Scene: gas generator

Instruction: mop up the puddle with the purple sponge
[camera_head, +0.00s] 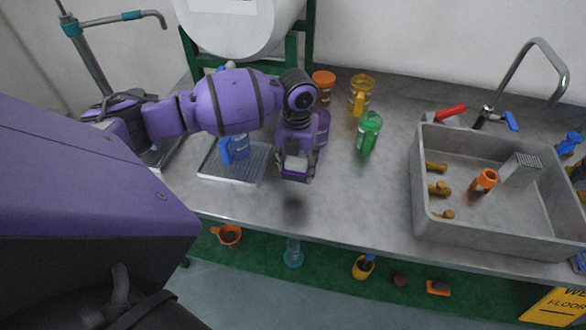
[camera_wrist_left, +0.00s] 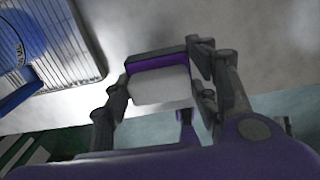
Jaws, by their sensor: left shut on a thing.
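My left gripper (camera_head: 296,176) is over the front part of the metal counter, shut on the sponge (camera_head: 296,163). In the left wrist view, the sponge (camera_wrist_left: 160,88) is a small block with a pale grey face and a purple layer, between the two fingers of my left gripper (camera_wrist_left: 165,95). A blurred dark patch (camera_head: 294,203) lies on the counter just in front of and below the gripper. I cannot tell whether it is the puddle or a shadow. The sponge appears raised above the counter. My right gripper is not in view.
A ribbed metal tray (camera_head: 215,175) with a blue jug (camera_head: 236,149) stands left of the gripper. A green bottle (camera_head: 369,134), a yellow bottle (camera_head: 361,95) and an orange-lidded jar (camera_head: 323,86) stand behind. A grey sink (camera_head: 500,235) is at right. Counter between gripper and sink is clear.

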